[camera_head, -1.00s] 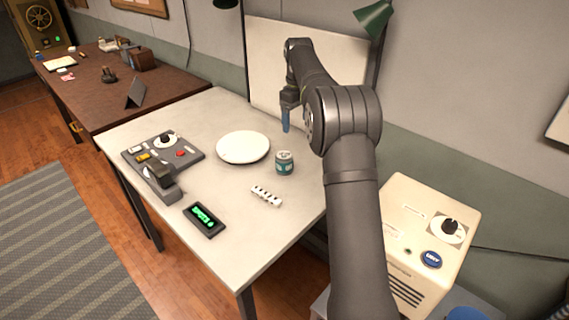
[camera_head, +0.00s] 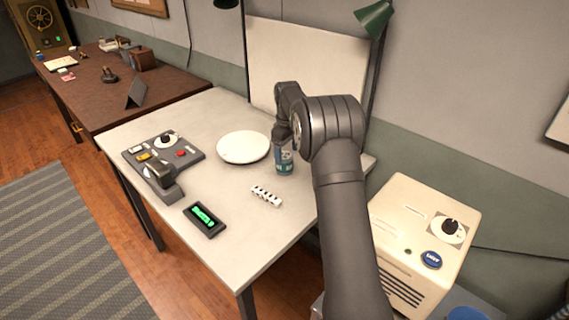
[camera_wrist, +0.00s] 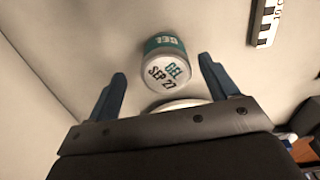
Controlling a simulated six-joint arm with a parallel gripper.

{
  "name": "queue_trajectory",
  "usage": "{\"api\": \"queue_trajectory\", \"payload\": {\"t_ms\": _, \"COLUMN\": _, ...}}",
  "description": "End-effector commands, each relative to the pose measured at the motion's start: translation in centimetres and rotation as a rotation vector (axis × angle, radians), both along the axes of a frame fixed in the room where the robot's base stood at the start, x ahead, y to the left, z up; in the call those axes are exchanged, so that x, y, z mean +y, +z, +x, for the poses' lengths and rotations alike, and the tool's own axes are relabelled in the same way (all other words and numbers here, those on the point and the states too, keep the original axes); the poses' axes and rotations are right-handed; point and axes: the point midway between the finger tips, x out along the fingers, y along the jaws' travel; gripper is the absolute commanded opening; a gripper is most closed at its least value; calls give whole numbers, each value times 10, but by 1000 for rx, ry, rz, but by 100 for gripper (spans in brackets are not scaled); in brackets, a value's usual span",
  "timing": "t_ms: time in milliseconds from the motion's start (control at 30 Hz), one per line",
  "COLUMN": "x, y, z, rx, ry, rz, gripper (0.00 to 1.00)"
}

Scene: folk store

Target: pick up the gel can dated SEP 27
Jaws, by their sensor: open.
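The gel can (camera_wrist: 166,66) stands on the white table, a small teal can with a pale lid. In the wrist view its lid reads "GEL SEP 27". In the head view the can (camera_head: 285,167) is partly covered by my gripper (camera_head: 282,150), which is above and at it. In the wrist view my gripper (camera_wrist: 160,82) is open, with one blue finger on each side of the can in the picture. I see no contact between fingers and can.
A round white plate (camera_head: 243,147) lies left of the can. A white notched strip (camera_head: 266,196) lies in front. A grey control panel (camera_head: 165,155) and a dark display with green characters (camera_head: 204,219) are further left. A cream box (camera_head: 425,245) stands right of the table.

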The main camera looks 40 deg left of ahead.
Motion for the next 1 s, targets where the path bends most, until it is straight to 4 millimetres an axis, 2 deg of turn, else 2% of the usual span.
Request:
{"api": "queue_trajectory", "payload": {"t_ms": 333, "x": 2, "y": -46, "z": -6, "rx": 2, "ry": 0, "rz": -2, "gripper": 79}}
{"api": "queue_trajectory", "payload": {"t_ms": 567, "x": 2, "y": -50, "z": -6, "rx": 0, "ry": 0, "rz": 0, "gripper": 79}}
{"api": "queue_trajectory", "payload": {"t_ms": 600, "x": 2, "y": -50, "z": -6, "rx": 0, "ry": 0, "rz": 0, "gripper": 77}}
{"api": "queue_trajectory", "payload": {"t_ms": 867, "x": 2, "y": -49, "z": -6, "rx": 0, "ry": 0, "rz": 0, "gripper": 27}}
{"api": "queue_trajectory", "payload": {"t_ms": 1000, "x": 2, "y": -49, "z": -6, "rx": 0, "ry": 0, "rz": 0, "gripper": 27}}
